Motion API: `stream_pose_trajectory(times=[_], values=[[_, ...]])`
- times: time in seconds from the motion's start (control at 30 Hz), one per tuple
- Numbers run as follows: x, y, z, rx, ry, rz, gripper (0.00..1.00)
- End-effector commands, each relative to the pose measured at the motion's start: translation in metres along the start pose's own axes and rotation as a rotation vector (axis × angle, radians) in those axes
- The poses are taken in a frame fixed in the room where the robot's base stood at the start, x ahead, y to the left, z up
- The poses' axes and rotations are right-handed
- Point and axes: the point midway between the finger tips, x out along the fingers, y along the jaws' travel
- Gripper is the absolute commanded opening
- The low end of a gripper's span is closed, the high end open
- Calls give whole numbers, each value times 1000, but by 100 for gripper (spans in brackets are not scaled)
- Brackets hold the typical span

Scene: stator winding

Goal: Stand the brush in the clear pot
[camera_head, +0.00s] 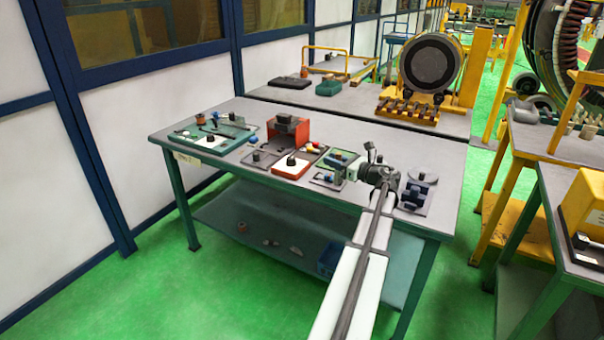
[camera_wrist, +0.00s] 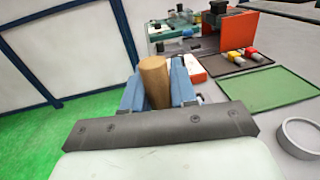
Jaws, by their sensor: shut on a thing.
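My gripper (camera_wrist: 156,88) shows in the wrist view, with its blue fingers closed around a tan wooden cylinder, which looks like the handle of the brush (camera_wrist: 153,74). The handle stands up between the fingers, slightly tilted. The brush's bristle end is hidden. In the head view my gripper (camera_head: 376,172) is over the near right part of the table, and the brush cannot be made out there. A round, pale grey open-topped rim (camera_wrist: 298,136) at the right of the wrist view may be the clear pot. It is apart from the gripper.
A green tray (camera_wrist: 270,90) and an orange-red stand (camera_wrist: 266,42) lie beyond the gripper. A teal tray of small parts (camera_head: 222,138) is at the table's left end. A dark fixture (camera_head: 417,190) stands right of my gripper. Bare grey tabletop (camera_head: 425,155) shows behind it.

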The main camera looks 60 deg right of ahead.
Motion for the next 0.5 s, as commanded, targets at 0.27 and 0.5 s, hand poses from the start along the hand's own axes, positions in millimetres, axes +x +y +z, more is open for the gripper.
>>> stream_pose_trajectory(times=[0.27,0.5], values=[[-67,-93,31,-1,-1,-85,0],[-98,-175,64,-1,-1,-93,0]])
